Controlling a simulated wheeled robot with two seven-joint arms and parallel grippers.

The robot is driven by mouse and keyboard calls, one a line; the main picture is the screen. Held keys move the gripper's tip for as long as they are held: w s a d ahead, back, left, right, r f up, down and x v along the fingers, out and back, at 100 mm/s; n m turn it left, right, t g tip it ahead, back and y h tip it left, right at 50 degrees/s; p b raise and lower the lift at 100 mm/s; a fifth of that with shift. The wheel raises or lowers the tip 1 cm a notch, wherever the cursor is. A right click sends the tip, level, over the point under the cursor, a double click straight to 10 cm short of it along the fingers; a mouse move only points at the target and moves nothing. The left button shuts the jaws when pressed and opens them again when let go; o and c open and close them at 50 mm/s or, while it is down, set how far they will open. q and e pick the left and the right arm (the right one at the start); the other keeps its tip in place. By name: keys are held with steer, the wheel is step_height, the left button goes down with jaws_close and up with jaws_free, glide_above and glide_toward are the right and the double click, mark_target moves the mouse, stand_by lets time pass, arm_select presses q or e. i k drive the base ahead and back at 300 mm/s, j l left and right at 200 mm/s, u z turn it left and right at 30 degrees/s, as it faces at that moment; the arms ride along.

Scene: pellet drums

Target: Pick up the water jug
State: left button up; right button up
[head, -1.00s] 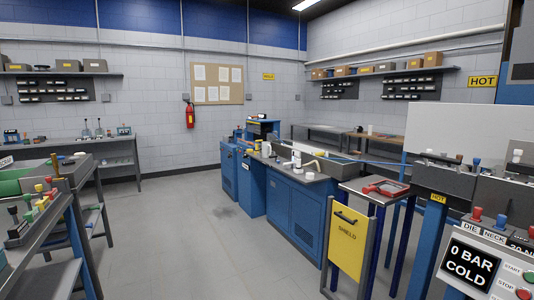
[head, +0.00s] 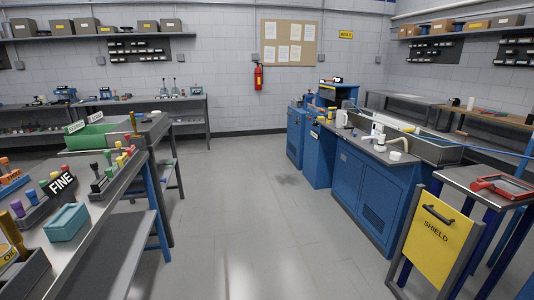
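A small white jug-like vessel (head: 341,118) stands upright on the grey top of the blue cabinet (head: 365,190), right of the middle. It looks like the water jug, but it is too small to be sure. A white fitting (head: 378,135) and a small white cup (head: 395,156) stand nearer on the same top. Neither of my grippers is in view.
A bench at the left holds a teal box (head: 66,222), a FINE sign (head: 61,182) and colored-knob items. A yellow SHIELD panel (head: 437,228) stands at the lower right, beside a stand with a red-framed item (head: 503,187). The floor (head: 245,205) between is clear.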

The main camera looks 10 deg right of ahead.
mark_target(342, 117)
steer(key=i+u, duration=0.15)
steer(key=i, duration=3.2)
